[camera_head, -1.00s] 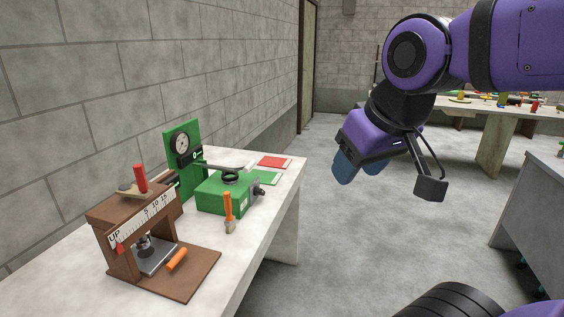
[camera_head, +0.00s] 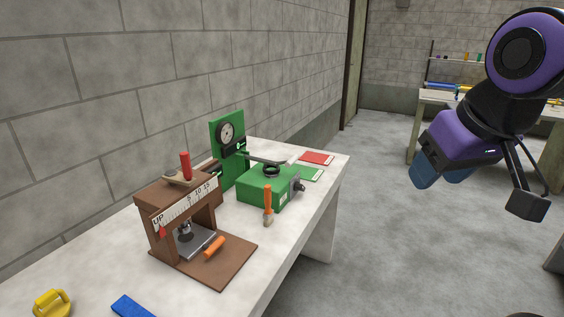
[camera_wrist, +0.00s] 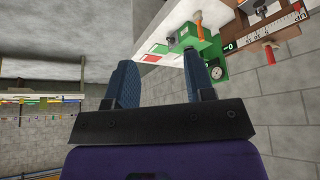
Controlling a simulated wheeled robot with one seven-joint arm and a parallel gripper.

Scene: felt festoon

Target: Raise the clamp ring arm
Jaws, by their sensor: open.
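A green tester stands on the white bench, with an upright green panel (camera_head: 227,145) that carries a round dial and a low green box (camera_head: 266,187). A black ring (camera_head: 271,170) sits on top of the box, and a dark flat arm (camera_head: 262,159) reaches over it from the panel, looking about level. Whether the arm touches the ring is unclear. The tester is upside down in the wrist view (camera_wrist: 205,45). My gripper (camera_head: 440,173) is open and empty, well to the right of the bench in the air; its blue fingers frame nothing in the wrist view (camera_wrist: 160,65).
A brown wooden press (camera_head: 165,225) with a red handle and an "UP" scale stands nearer on the bench (camera_head: 285,262). An orange-handled brush (camera_head: 268,203) lies before the green box. Red (camera_head: 316,158) and green cards lie behind. A yellow handle (camera_head: 52,302) and blue block (camera_head: 132,306) are in front.

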